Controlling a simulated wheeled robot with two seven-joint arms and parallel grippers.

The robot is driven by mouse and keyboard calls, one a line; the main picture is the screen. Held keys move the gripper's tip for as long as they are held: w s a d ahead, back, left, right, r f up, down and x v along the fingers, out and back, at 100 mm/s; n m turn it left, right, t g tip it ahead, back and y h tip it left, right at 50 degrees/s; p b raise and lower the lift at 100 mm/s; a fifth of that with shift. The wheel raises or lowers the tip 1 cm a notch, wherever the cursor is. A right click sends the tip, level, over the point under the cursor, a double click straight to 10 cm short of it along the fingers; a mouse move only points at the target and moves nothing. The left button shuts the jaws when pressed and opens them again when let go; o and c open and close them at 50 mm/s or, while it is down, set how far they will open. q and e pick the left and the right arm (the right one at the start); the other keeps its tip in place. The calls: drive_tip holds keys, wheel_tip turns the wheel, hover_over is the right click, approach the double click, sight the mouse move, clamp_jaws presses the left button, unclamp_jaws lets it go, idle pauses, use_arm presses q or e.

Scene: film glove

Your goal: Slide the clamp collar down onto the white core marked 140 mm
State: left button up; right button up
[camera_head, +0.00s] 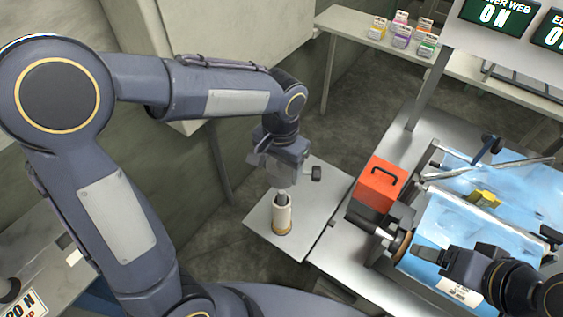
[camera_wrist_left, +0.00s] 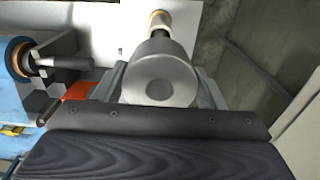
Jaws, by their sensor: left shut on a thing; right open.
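A white core (camera_head: 282,219) with a tan ring at its base stands upright on a pale grey table. No 140 mm mark is legible. My left gripper (camera_head: 281,176) points down above it, and a grey piece enters or overlaps the core's top. In the left wrist view, my left gripper (camera_wrist_left: 163,90) is shut around a grey metal cylinder (camera_wrist_left: 160,72), apparently the clamp collar. The core (camera_wrist_left: 160,18) shows just beyond it, in line with it; whether they touch is hidden.
An orange box (camera_head: 380,184) with a black handle stands right of the core. Blue film (camera_head: 480,225) covers the machine at right, with a yellow piece (camera_head: 484,198) on it. Small cartons (camera_head: 402,35) stand on the back shelf. The pale table (camera_head: 318,190) is bare around the core.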

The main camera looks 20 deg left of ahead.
use_arm(q)
drive_tip(key=b, duration=0.5)
hover_over(281, 192)
drive_tip(key=shift+f, duration=2.95)
drive_tip(key=shift+f+b, duration=2.1)
drive_tip(key=shift+f, duration=0.7)
drive_tip(key=o, duration=1.4)
wheel_tip(281, 192, up, 8)
drive_tip(key=shift+f, duration=0.1)
